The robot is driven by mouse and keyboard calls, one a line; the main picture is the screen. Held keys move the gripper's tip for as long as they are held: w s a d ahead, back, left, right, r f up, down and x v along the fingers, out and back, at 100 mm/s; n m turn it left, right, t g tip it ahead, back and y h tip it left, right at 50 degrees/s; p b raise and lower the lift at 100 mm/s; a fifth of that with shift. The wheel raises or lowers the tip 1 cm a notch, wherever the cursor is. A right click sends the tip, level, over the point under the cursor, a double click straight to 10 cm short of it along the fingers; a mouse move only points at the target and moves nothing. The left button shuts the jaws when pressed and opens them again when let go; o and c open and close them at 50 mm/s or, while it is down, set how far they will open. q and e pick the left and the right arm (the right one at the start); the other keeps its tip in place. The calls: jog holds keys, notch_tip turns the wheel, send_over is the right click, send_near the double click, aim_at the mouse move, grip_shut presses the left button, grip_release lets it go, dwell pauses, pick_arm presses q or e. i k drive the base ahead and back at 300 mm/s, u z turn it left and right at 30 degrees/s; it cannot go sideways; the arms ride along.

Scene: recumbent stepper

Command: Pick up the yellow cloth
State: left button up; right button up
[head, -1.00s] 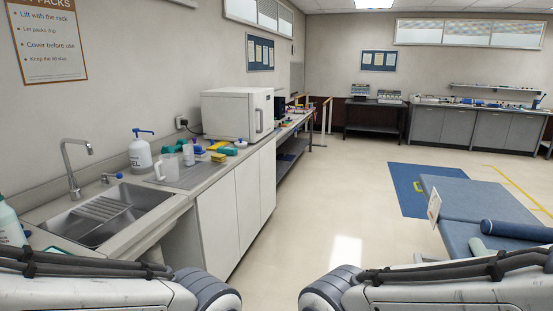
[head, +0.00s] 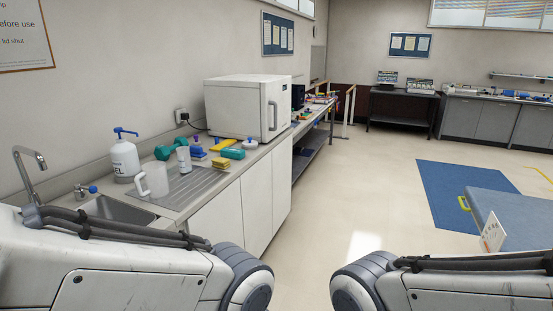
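Two yellow items lie on the counter at the left. One is a small yellow block (head: 220,163) at the counter's front edge, in front of a teal box. The other is a flatter yellow piece (head: 223,145) further back, near the white cabinet. At this size I cannot tell which of them is a cloth. Only my arm links show at the bottom left and bottom right. Neither of my grippers is in view.
A blue padded table (head: 515,213) stands at right. The floor between is clear.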

aim_at(223, 164)
jog(key=i, duration=3.05)
jog(key=u, duration=2.15)
